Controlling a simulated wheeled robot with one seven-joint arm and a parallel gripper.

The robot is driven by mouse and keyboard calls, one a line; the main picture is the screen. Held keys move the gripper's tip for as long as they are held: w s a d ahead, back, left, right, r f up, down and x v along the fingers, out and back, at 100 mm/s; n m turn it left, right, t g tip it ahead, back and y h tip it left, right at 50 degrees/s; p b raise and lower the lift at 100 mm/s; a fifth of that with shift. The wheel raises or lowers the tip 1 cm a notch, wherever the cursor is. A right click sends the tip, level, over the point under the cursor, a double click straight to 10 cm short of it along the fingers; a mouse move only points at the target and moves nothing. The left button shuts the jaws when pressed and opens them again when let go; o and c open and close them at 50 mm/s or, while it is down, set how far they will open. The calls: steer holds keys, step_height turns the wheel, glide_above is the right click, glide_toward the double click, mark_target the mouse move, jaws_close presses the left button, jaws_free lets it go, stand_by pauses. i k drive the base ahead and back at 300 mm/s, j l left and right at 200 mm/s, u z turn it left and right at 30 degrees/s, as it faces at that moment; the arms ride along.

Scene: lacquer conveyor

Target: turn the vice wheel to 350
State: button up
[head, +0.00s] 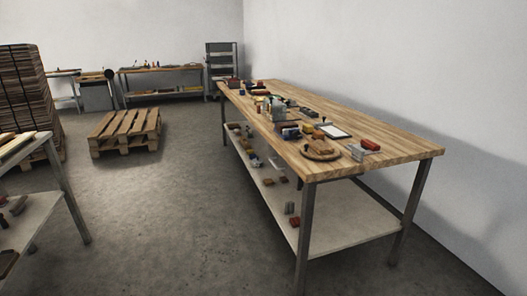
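A long workbench (405,146) with a wooden top and grey metal legs stands along the right wall. Many small items sit on its top. A small grey object (356,152) stands near the front end, with a red block (370,144) beside it. A round wooden board (322,155) lies to its left. I cannot make out a vice, its wheel or any scale for certain at this distance. My gripper and arm are not in view.
A lower shelf (345,235) under the workbench holds small items. A wooden pallet (125,128) lies on the floor at back left. Another table (30,215) stands at left, near a tall stack of boards (25,85). The concrete floor between (170,210) is clear.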

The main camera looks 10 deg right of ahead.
mark_target(295, 135)
steer(key=i+j+z, duration=0.1)
steer(key=i+z, duration=0.15)
steer(key=i, duration=0.65)
steer(key=i+l+u, duration=0.35)
steer(key=l+u, duration=0.15)
steer(key=i+l+u, duration=0.2)
steer(key=l, duration=0.2)
steer(key=l+u, duration=0.25)
steer(key=l, duration=0.1)
